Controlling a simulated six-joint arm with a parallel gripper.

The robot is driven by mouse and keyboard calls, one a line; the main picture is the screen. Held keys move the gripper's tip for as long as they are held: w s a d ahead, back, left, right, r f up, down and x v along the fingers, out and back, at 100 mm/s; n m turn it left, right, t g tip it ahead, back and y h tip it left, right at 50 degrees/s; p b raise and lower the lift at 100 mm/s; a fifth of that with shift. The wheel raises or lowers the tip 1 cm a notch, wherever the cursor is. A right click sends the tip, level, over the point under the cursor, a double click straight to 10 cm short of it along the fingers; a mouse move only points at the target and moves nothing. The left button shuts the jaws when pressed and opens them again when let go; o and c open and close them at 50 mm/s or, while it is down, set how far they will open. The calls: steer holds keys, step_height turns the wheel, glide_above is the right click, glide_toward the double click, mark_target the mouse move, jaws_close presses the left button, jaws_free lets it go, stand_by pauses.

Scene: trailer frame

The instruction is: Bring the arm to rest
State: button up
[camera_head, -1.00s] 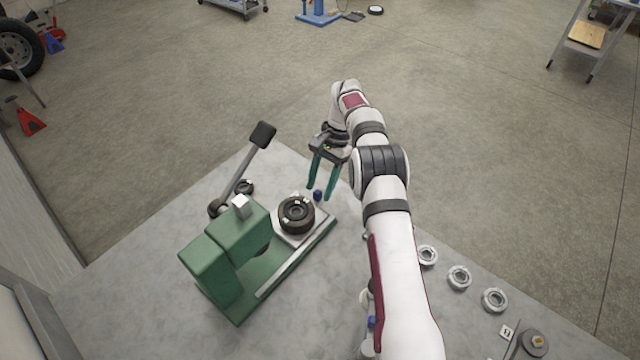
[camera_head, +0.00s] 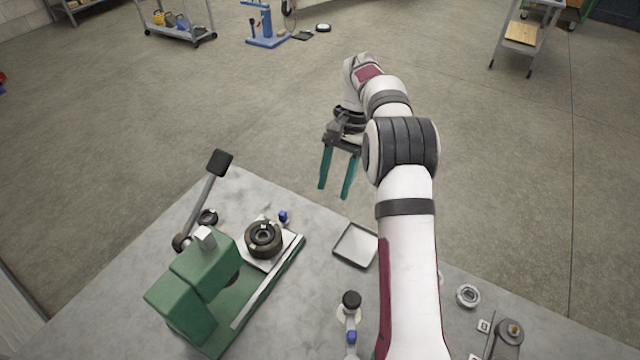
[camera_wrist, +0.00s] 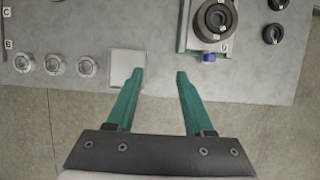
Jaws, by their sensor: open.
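My gripper (camera_head: 333,190) is open, with its two green fingers apart and nothing between them. In the head view it hangs above and beyond the far edge of the grey table (camera_head: 330,215). It also shows in the wrist view (camera_wrist: 158,74), where the fingertips overlap the table edge in the picture. My arm reaches across the right side of the head view, bent at the elbow, and hides part of the table.
A green press (camera_head: 195,290) with a raised lever stands at the left, a dark ring part (camera_head: 263,238) on its plate. A shallow square tray (camera_head: 355,245) lies empty. A blue-capped item (camera_head: 284,216) and metal rings (camera_head: 468,296) are nearby. Open floor lies beyond the table.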

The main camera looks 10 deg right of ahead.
stand_by(0.3)
steer(key=s+a+r+n+t+h, duration=0.1)
steer(key=s+a+r, duration=0.2)
steer(key=s+r, duration=0.3)
steer(key=s+a+r+n, duration=0.1)
steer(key=s+a+r, duration=0.25)
steer(key=s, duration=0.45)
steer(key=s+a+f+n+t, duration=0.1)
steer(key=s+a+f+t, duration=0.1)
steer(key=s, duration=1.6)
steer(key=shift+s+a+f, duration=0.3)
steer(key=shift+a+f, duration=0.1)
steer(key=shift+f, duration=0.3)
